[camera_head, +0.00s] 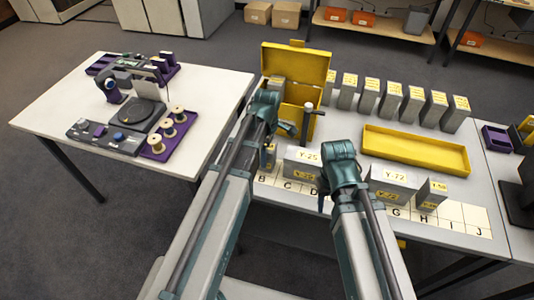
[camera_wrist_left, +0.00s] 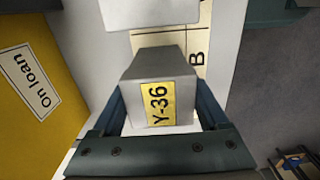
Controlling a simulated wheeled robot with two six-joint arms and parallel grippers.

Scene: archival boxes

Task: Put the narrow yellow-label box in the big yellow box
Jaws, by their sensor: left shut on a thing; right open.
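In the head view this box seems to be the grey one (camera_head: 268,157) behind letter B, partly hidden by my left arm and gripper (camera_head: 270,130). I cannot tell whether it is lifted. The big yellow box (camera_head: 302,92) stands open behind it, lid raised; its "On loan" side shows in the left wrist view (camera_wrist_left: 60,125). My right gripper (camera_head: 325,195) is open over the lettered strip, its fingers mostly hidden.
Grey boxes Y-25 (camera_head: 300,158) and Y-72 (camera_head: 392,178) stand along the lettered strip (camera_head: 455,213). A shallow yellow tray (camera_head: 415,150) lies behind them, with a row of grey boxes (camera_head: 391,98) further back. A white side table (camera_head: 60,105) with equipment is at left.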

